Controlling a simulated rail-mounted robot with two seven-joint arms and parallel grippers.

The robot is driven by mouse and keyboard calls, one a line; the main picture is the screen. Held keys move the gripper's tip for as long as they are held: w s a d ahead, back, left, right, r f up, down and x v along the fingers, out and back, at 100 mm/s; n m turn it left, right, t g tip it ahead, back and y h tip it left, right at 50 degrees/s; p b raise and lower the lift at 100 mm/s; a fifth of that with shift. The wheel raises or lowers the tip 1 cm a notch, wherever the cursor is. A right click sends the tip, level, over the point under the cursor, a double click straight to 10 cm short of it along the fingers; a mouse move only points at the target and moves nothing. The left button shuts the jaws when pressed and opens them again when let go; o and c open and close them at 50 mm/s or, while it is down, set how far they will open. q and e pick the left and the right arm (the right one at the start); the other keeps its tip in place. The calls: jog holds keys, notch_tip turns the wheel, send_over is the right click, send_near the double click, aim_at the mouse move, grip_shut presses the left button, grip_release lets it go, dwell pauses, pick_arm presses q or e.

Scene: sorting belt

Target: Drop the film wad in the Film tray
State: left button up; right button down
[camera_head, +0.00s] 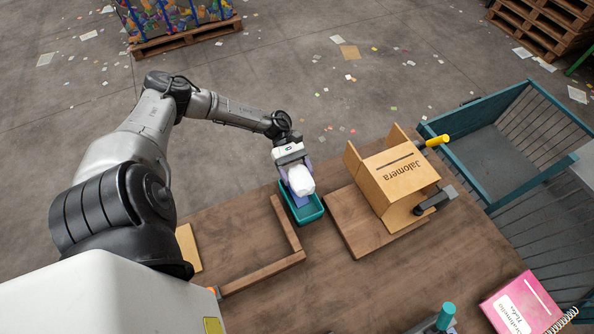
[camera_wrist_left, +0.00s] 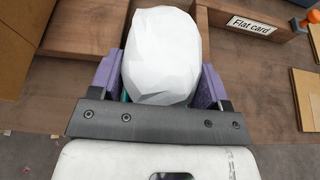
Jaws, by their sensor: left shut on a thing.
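The film wad (camera_head: 301,180) is a white, faceted lump. My left gripper (camera_head: 293,172) is shut on it, with a purple finger on each side of the wad. The wad also fills the upper middle of the left wrist view (camera_wrist_left: 162,55). Below it in the head view is a small teal tray (camera_head: 313,213) on the wooden table, and the wad and gripper hide much of its inside. I see no Film label on this tray. Only slivers of teal show beside the wad in the left wrist view. My right gripper is not in view.
A wooden box marked Jalomera (camera_head: 402,176) with a yellow handle stands right of the tray. An L-shaped wooden rail (camera_head: 286,226) lies to the left. A "Flat card" label (camera_wrist_left: 251,24) shows in the left wrist view. A pink notebook (camera_head: 521,306) lies at lower right.

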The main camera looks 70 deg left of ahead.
pick_arm(q)
jog(key=o, duration=1)
jog(key=shift+c, duration=0.2)
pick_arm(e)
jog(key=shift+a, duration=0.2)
pick_arm(q)
jog(key=shift+a, duration=0.15)
pick_arm(e)
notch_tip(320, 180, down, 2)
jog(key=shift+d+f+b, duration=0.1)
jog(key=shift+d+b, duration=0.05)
jog(key=shift+b, duration=0.9)
pick_arm(q)
jog(key=v, duration=1.3)
jog(key=shift+a, duration=0.3)
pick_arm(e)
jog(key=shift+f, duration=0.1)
pick_arm(q)
jog(key=shift+n, duration=0.3)
